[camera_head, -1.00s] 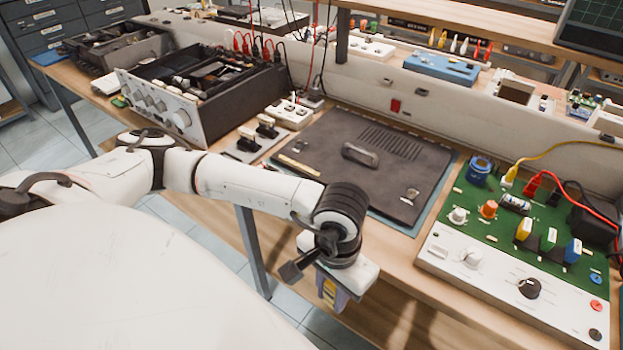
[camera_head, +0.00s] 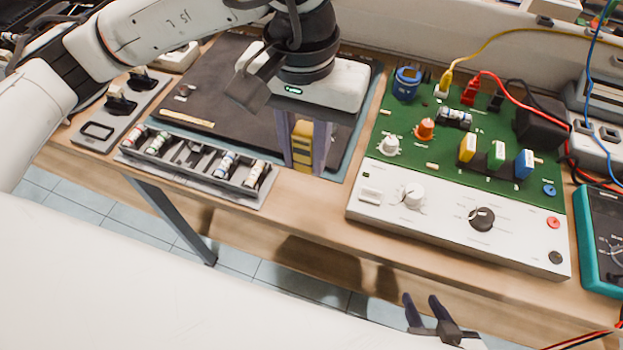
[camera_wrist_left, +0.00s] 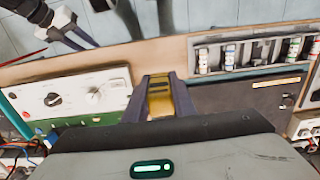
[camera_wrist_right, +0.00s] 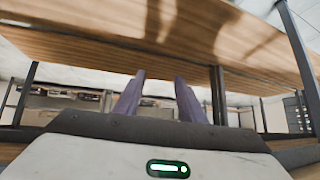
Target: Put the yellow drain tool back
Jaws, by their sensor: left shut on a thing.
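My left gripper (camera_head: 303,150) is shut on the yellow drain tool (camera_head: 302,143), pointing down at the front right corner of the dark cover plate. The yellow tool also shows between the left fingers in the left wrist view (camera_wrist_left: 161,98). Its lower end is near the bench top; I cannot tell whether it touches. A grey holder strip (camera_head: 100,131) with an empty oblong recess and black plugs lies at the left of the bench. My right gripper (camera_head: 425,315) is open and empty, low in front of the bench; its spread fingers show in the right wrist view (camera_wrist_right: 158,98).
A grey rack (camera_head: 190,168) of several small cylinders lies left of the left gripper. The green and white circuit trainer (camera_head: 374,203) stands to the right, with coloured blocks and cables. A teal meter (camera_head: 590,240) is at the far right. Bare wood lies along the front edge.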

